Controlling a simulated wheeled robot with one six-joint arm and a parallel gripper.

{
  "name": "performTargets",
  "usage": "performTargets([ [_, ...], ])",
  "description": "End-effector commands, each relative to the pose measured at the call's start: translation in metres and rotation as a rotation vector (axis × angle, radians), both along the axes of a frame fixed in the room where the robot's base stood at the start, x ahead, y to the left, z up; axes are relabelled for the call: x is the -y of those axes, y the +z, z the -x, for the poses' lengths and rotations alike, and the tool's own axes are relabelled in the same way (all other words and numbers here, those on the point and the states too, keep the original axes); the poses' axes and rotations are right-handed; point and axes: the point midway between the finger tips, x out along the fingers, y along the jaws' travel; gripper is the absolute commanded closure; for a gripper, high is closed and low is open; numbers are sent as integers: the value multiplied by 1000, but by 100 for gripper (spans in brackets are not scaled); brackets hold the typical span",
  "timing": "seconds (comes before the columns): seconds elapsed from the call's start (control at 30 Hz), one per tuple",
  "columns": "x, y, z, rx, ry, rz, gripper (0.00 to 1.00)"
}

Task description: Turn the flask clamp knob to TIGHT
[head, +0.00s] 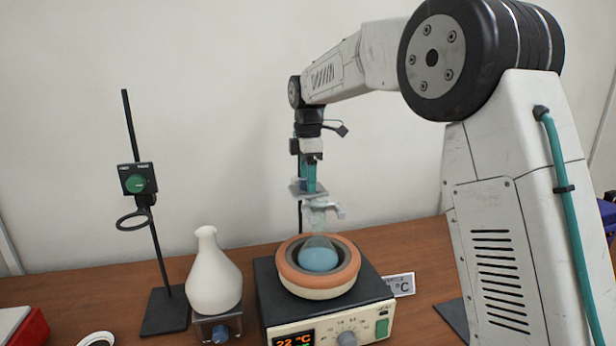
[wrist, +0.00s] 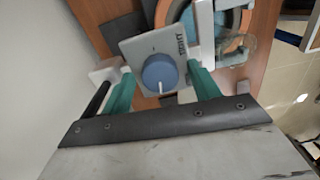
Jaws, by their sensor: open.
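The flask clamp knob (wrist: 160,75) is a blue round dial on a grey plate (wrist: 131,48). In the wrist view its white pointer points down in the picture, and the word TIGHT stands to its upper right. In the head view the plate (head: 297,193) sits on a stand above the round flask (head: 320,258) of blue liquid. My gripper (head: 308,183) is right above the plate. In the wrist view its teal fingers (wrist: 162,80) are open, one on each side of the knob. I cannot tell whether they touch it.
The flask sits in a terracotta-rimmed heating mantle (head: 290,280) on a control box with a display and grey dial. Left of it are a white flask (head: 213,275) on a small blue-knobbed base and a stand with a green-knobbed clamp (head: 136,183).

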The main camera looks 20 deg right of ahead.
Motion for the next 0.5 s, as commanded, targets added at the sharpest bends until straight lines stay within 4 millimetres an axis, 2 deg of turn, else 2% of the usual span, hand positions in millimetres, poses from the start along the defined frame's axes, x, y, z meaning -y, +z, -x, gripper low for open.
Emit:
performTargets([
  [0.2, 0, -1, 0, 0, 0, 0, 39],
  [0.23, 0, -1, 0, 0, 0, 0, 44],
  [0.37, 0, -1, 0, 0, 0, 0, 81],
  [0.4, 0, -1, 0, 0, 0, 0, 84],
  [0.5, 0, -1, 0, 0, 0, 0, 84],
])
